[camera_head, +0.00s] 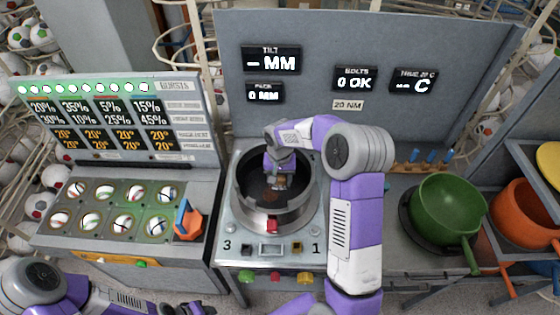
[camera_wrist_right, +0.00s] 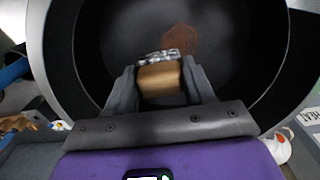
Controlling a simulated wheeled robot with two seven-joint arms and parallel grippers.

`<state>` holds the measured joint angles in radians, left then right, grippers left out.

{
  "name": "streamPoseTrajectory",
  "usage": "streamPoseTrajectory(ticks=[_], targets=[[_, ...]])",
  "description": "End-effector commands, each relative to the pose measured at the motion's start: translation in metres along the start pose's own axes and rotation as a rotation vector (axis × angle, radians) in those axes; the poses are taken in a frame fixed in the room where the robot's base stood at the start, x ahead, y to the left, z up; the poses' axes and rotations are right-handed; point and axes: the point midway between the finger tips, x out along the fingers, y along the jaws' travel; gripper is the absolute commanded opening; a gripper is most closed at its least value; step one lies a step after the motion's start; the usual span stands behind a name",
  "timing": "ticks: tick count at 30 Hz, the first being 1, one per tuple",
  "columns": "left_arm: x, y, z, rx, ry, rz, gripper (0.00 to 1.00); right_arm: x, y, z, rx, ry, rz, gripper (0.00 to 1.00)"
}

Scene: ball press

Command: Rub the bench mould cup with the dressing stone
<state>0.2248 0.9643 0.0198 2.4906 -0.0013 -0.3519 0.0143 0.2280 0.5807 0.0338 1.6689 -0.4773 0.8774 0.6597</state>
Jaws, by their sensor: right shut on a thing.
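The bench mould cup (camera_head: 246,204) is a dark round bowl with a grey metal rim, set in the middle bench. A rusty brown patch (camera_wrist_right: 182,40) marks its dark inner floor in the right wrist view. My right gripper (camera_head: 279,178) reaches down inside the cup. It is shut on the dressing stone (camera_wrist_right: 160,80), a tan block with a rough silvery far edge. The stone is just short of the brown patch in the wrist view; I cannot tell whether it touches the floor. My left gripper (camera_head: 186,308) is partly cut off at the bottom edge, its jaws unclear.
Left of the cup, a panel (camera_head: 118,210) holds several balls in round sockets, with an orange and blue tool (camera_head: 188,220) beside them. A green pan (camera_head: 447,208) and an orange bowl (camera_head: 526,215) stand at the right. A grey board (camera_head: 350,45) with displays rises behind.

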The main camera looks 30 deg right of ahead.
Motion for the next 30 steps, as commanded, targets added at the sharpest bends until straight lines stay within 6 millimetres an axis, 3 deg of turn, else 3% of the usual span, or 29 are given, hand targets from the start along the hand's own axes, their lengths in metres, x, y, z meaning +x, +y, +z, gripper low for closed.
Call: streamPoseTrajectory(ticks=[9, 25, 30], targets=[[-0.016, 0.006, 0.001, 0.000, 0.000, 0.000, 0.43, -0.026, 0.000, 0.000, 0.000, 0.000, 0.000, 0.29], [-0.015, 0.006, 0.001, 0.000, 0.000, 0.000, 0.43, -0.026, 0.000, 0.000, 0.001, 0.000, 0.000, 0.29], [-0.019, 0.007, 0.001, 0.000, 0.000, 0.000, 0.43, -0.027, 0.010, -0.010, 0.009, -0.001, 0.001, 0.29]])
